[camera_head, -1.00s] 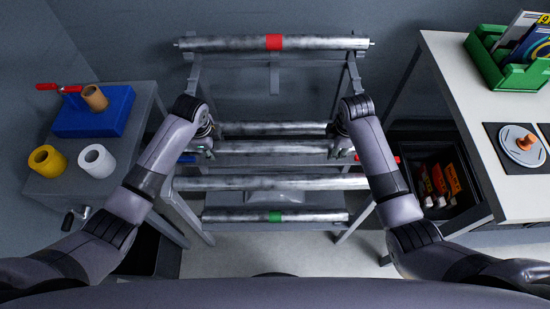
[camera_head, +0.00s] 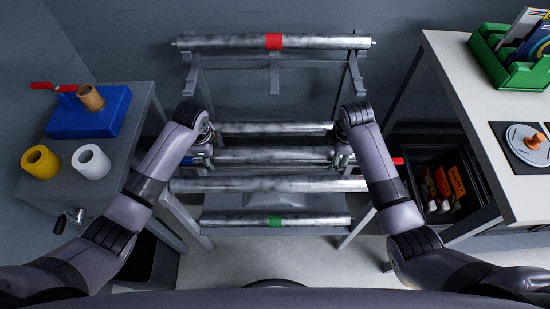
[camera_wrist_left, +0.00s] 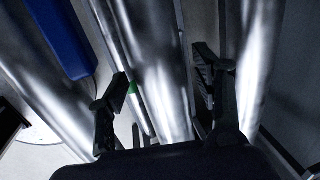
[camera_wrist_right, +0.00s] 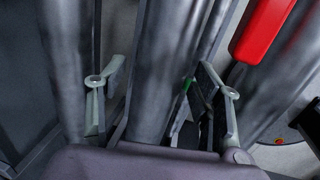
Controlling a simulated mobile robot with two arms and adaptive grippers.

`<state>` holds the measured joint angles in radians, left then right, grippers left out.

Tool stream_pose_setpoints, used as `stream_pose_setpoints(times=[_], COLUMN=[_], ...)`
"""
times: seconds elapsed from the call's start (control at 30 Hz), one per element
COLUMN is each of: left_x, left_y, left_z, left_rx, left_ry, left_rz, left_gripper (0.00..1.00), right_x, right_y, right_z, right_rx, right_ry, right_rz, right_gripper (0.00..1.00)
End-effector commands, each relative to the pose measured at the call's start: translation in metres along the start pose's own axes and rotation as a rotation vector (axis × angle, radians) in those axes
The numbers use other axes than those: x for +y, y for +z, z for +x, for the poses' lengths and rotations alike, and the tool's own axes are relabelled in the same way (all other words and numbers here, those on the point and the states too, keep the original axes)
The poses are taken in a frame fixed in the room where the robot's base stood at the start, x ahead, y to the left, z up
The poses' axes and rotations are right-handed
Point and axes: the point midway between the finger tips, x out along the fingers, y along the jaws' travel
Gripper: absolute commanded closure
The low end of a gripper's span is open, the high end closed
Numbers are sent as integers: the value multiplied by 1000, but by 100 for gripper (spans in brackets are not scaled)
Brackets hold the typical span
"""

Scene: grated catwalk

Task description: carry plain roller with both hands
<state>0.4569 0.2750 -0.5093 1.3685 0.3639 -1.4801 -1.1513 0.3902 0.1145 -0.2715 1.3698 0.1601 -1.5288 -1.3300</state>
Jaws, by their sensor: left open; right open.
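The rack holds several grey metal rollers. A plain roller (camera_head: 270,156) without a visible colour band lies level across the middle of the rack, between my two hands. My left gripper (camera_head: 203,157) is at its left part and my right gripper (camera_head: 345,156) at its right part. In the left wrist view the open fingers (camera_wrist_left: 163,98) stand on either side of a roller (camera_wrist_left: 155,60). In the right wrist view the open fingers (camera_wrist_right: 155,97) also straddle a roller (camera_wrist_right: 168,60). Contact with the fingers cannot be told. My wrists hide parts of its ends.
Other rollers lie close by: a red-banded one (camera_head: 220,42) on top, plain ones behind (camera_head: 275,128) and in front (camera_head: 270,184), and a green-banded one (camera_head: 240,221) lowest. A side table (camera_head: 50,200) stands left, a white worktop (camera_head: 460,80) and black bin (camera_head: 480,180) right.

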Motion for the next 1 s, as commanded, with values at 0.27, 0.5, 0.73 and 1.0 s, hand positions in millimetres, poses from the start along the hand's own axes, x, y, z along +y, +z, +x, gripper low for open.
stream_pose_setpoints(times=[0.27, 0.5, 0.73, 1.0], left_x=[-1, -2, -1, 0], left_y=[0, 0, 0, 0], left_z=[-9, -56, -100, -120], left_rx=[1, 1, 0, 0], left_ry=[-3, -6, -4, 0], left_rz=[0, 2, 0, 0], left_gripper=[40, 40, 40, 40], right_x=[0, 0, 0, 0], right_y=[0, 0, 0, 0], right_z=[0, 0, 0, -5], right_rx=[1, 1, 1, 0], right_ry=[0, 0, 0, 1], right_rz=[0, 0, 0, 0], right_gripper=[40, 40, 40, 40])
